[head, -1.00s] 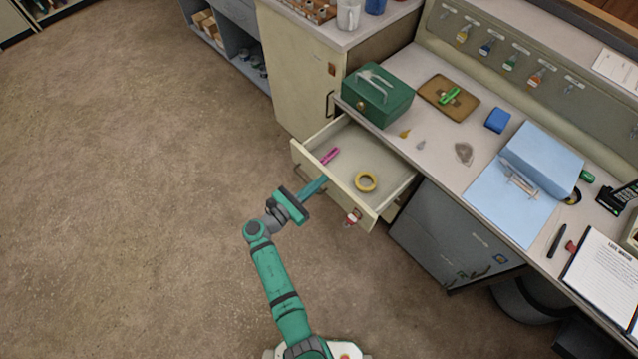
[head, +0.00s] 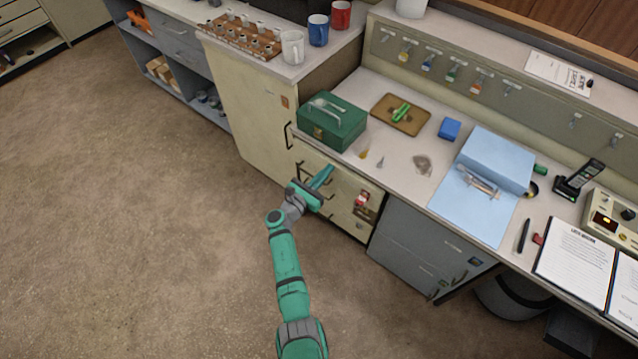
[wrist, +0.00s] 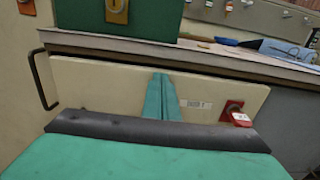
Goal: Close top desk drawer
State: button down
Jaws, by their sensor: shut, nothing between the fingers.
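The drawer's contents are hidden.
A cream cabinet (head: 245,115) stands left of the drawers and grey drawers (head: 425,250) stand right. The floor (head: 130,220) at left is clear.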

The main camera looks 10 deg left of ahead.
jog(key=x, duration=0.2)
jog(key=shift+w+d, duration=0.2)
jog(key=shift+w, duration=0.15)
jog(key=shift+w+d+r, duration=0.15)
jog(key=shift+w+r, duration=0.1)
jog(key=shift+s+d, duration=0.2)
jog(key=shift+s+a, duration=0.25)
jog(key=shift+a, duration=0.05)
jog(key=v, duration=1.4)
jog(key=shift+a+f, duration=0.2)
jog(key=shift+f, duration=0.1)
